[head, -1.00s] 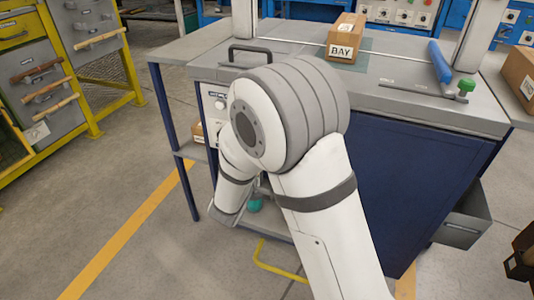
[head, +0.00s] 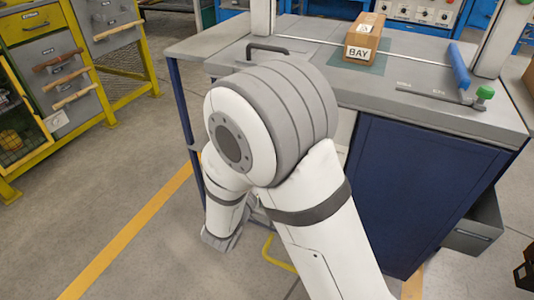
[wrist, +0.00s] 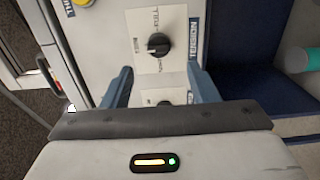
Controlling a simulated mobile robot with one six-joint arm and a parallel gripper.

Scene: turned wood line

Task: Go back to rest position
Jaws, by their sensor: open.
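My gripper (wrist: 161,88) shows in the wrist view, with its two blue-grey fingers apart and nothing between them. Beyond the fingers is a pale panel (wrist: 172,19) with a black knob (wrist: 158,44) on a plate marked TENSION. A second, lower knob is partly hidden by the gripper body. I cannot tell whether the fingers touch the panel. In the head view my bent white arm stands in front of the workbench, and it hides the gripper.
The grey-topped workbench (head: 420,112) with a blue cabinet (head: 420,185) is directly ahead. A box marked BAY (head: 362,42) and a blue-handled tool (head: 460,66) lie on top. An open drawer (head: 472,232) juts out at right. Yellow-framed drawers (head: 35,25) stand left. Floor at left is clear.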

